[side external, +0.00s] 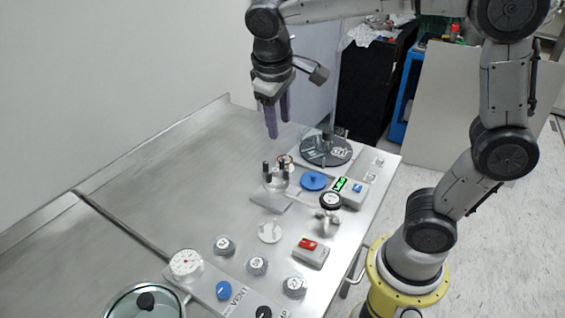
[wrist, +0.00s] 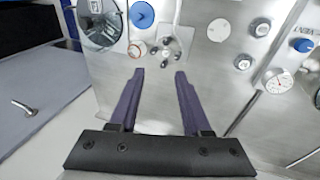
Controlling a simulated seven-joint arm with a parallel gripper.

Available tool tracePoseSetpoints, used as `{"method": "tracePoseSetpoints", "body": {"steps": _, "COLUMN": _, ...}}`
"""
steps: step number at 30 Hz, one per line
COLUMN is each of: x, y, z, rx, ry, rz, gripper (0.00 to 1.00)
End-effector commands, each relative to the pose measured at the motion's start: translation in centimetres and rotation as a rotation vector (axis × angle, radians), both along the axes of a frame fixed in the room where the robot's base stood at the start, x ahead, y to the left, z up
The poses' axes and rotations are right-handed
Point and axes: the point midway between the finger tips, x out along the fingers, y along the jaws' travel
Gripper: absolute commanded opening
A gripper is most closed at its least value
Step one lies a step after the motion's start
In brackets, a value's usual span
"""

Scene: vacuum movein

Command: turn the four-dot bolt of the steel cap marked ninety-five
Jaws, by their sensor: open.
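My gripper (side external: 278,128) is open and empty, its purple fingers pointing down, well above the bench. In the wrist view my gripper (wrist: 159,72) has its fingertips apart, just short of a small round steel fitting (wrist: 172,45) with several posts around it. That fitting (side external: 275,182) stands below my gripper in the side view, with black-topped posts. Three grey round caps with pale labels, one of them this cap (side external: 224,246), sit near the front; two show in the wrist view, including this one (wrist: 262,27). I cannot read ninety-five or make out a four-dot bolt anywhere.
A dark round plate (side external: 326,149) and a blue disc (side external: 314,181) lie behind and right of the fitting. A black-topped valve (side external: 330,203), a red-switch box (side external: 311,252) and a dial gauge (side external: 186,262) stand nearer the front. The left bench (side external: 150,180) is clear.

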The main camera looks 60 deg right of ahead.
Motion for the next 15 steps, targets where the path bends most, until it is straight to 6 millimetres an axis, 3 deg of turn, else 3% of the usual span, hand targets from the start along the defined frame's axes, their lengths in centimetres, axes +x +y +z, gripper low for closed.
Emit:
{"method": "tracePoseSetpoints", "body": {"steps": 10, "x": 2.1, "y": 0.6, "z": 0.6, "rx": 0.029, "ry": 0.471, "rz": 0.634, "gripper": 0.48}}
{"method": "tracePoseSetpoints", "body": {"steps": 15, "x": 4.0, "y": 0.8, "z": -0.5, "rx": 0.068, "ry": 0.553, "rz": 0.69, "gripper": 0.48}}
